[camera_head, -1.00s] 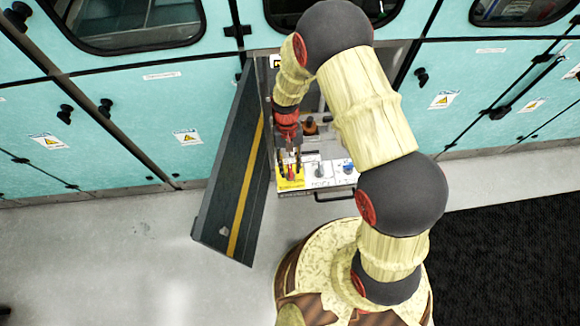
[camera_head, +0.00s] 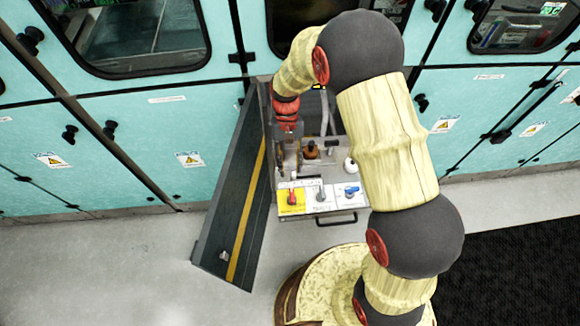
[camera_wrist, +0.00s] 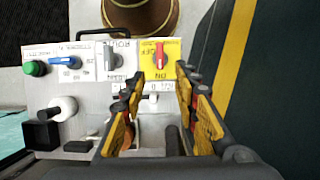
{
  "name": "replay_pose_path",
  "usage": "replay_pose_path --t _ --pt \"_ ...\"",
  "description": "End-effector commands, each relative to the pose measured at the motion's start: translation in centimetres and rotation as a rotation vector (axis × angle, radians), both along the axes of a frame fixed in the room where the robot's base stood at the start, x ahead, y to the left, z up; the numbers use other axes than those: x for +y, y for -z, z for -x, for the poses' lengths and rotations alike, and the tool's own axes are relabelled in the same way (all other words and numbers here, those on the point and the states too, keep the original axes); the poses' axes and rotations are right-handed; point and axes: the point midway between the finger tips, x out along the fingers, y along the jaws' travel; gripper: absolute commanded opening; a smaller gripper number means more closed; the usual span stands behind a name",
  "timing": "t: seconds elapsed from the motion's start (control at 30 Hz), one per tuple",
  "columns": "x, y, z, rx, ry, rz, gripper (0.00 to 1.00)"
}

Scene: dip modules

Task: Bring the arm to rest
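My gripper (camera_head: 289,165) hangs over the opened switch panel (camera_head: 318,209), in front of the cabinet wall. In the wrist view my gripper (camera_wrist: 156,88) is open, with its two yellow fingers spread and nothing between their tips. A red rotary switch (camera_wrist: 160,55) on a yellow plate lies just past the fingertips, apart from them; it also shows in the head view (camera_head: 292,198). Beside it are a grey switch (camera_wrist: 109,58) and a blue switch (camera_wrist: 68,61). My arm covers part of the panel box in the head view.
A dark door panel (camera_head: 232,215) with a yellow stripe stands open close to the left of my gripper. Turquoise cabinets (camera_head: 130,125) line the back. A green button (camera_wrist: 35,68) and a white knob (camera_wrist: 62,108) are on the panel. Grey floor is clear at left.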

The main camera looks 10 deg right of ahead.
Motion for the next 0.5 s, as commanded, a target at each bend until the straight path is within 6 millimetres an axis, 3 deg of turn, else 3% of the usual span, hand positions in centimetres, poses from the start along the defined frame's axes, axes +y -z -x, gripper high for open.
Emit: replay_pose_path --t 0.43,0.5 --pt "-0.1 0.2 -0.1 -0.007 -0.025 -0.008 0.3" --pt "-0.5 0.7 1.3 0.012 -0.042 -0.005 0.3"
